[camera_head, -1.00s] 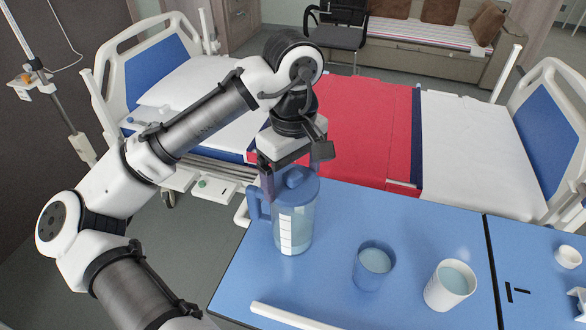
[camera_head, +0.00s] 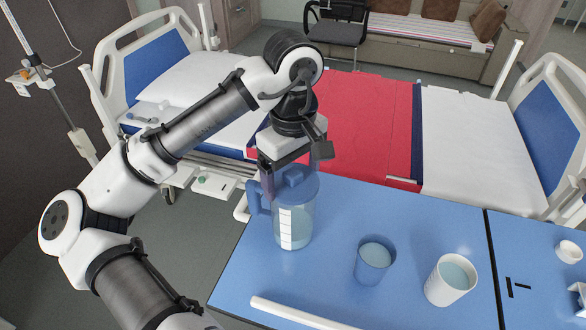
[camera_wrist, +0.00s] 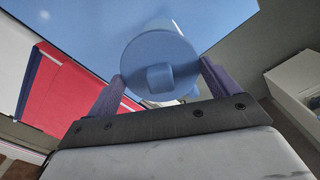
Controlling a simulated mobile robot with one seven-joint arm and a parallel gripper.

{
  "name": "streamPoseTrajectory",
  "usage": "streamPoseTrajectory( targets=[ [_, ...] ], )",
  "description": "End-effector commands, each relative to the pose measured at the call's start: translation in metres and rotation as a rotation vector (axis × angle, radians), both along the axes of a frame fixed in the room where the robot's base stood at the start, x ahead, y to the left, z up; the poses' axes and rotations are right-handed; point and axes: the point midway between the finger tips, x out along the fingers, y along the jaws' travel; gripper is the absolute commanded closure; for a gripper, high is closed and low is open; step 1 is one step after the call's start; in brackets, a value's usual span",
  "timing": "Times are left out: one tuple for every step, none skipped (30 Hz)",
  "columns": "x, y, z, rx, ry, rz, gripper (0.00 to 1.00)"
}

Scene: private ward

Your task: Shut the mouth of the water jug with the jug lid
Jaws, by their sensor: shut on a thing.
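The water jug (camera_head: 306,228) is a clear blue pitcher with a white scale strip and a handle on its left. It stands upright at the table's left end. The blue round jug lid (camera_head: 306,188) with a raised knob is over the jug's mouth, level and about centred. It looks to be at the rim, but I cannot tell whether it is fully seated. My gripper (camera_head: 293,172) points down from above, shut on the lid with a finger on either side. The wrist view shows the lid (camera_wrist: 148,50) between my two purple fingers; it hides the jug's mouth.
A blue cup (camera_head: 374,262) and a white cup (camera_head: 450,280) stand right of the jug on the blue table (camera_head: 400,225). A white bar (camera_head: 300,314) lies along the front. The bed (camera_head: 460,140) is behind the table.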

Motion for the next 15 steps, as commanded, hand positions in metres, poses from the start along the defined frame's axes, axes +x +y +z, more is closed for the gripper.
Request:
streamPoseTrajectory(
  targets=[
    [0.0,0.0,0.0,0.001,0.001,0.0,0.4],
    [0.0,0.0,0.0,0.001,0.001,0.0,0.4],
    [0.0,0.0,-0.001,0.001,0.001,0.0,0.4],
    [0.0,0.0,-0.001,0.001,0.001,0.0,0.4],
    [0.0,0.0,-0.002,0.001,0.001,0.0,0.4],
    [0.0,0.0,-0.002,0.001,0.001,0.0,0.4],
    [0.0,0.0,-0.003,0.001,0.001,0.0,0.4],
    [0.0,0.0,-0.004,0.001,0.001,0.0,0.4],
    [0.0,0.0,-0.005,0.0,0.001,0.0,0.4],
    [0.0,0.0,-0.006,0.0,0.001,0.0,0.4],
    [0.0,0.0,-0.007,0.0,0.001,0.0,0.4],
    [0.0,0.0,-0.009,0.0,0.001,0.0,0.4],
    [0.0,0.0,-0.01,0.0,0.001,0.0,0.4],
    [0.0,0.0,-0.01,0.0,0.001,0.0,0.4],
    [0.0,0.0,-0.01,0.0,0.001,0.0,0.1]
  ],
)
